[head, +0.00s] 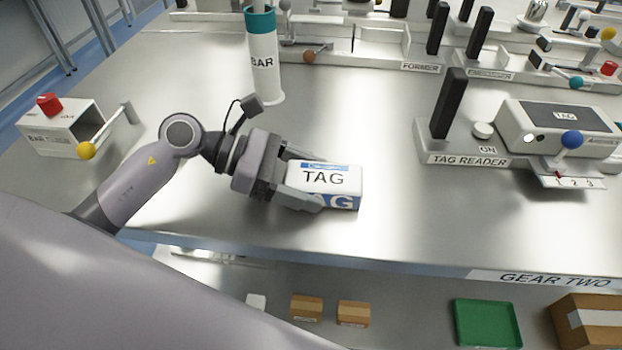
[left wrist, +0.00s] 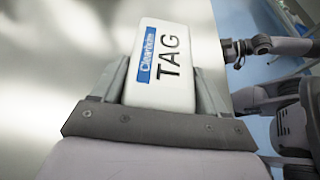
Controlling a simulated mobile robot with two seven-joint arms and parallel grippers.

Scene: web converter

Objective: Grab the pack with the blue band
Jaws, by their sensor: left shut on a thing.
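The pack with the blue band (head: 335,177) is a white box marked TAG, with a blue strip on its top and blue on its front side. My left gripper (head: 305,187) is shut on it, one finger on each side, at the front part of the steel table. In the left wrist view the pack (left wrist: 165,60) sits between the fingers of the left gripper (left wrist: 160,92), with its blue label and TAG lettering facing the camera. I cannot tell whether the pack touches the table. My right gripper is not clearly in view.
The tag reader (head: 555,130) stands at the right. A white cylinder with a teal rim (head: 263,60) stands behind my left arm. A white box with a red knob (head: 62,132) is at the left. Below the table edge are small cartons (head: 307,307) and a green tray (head: 487,323).

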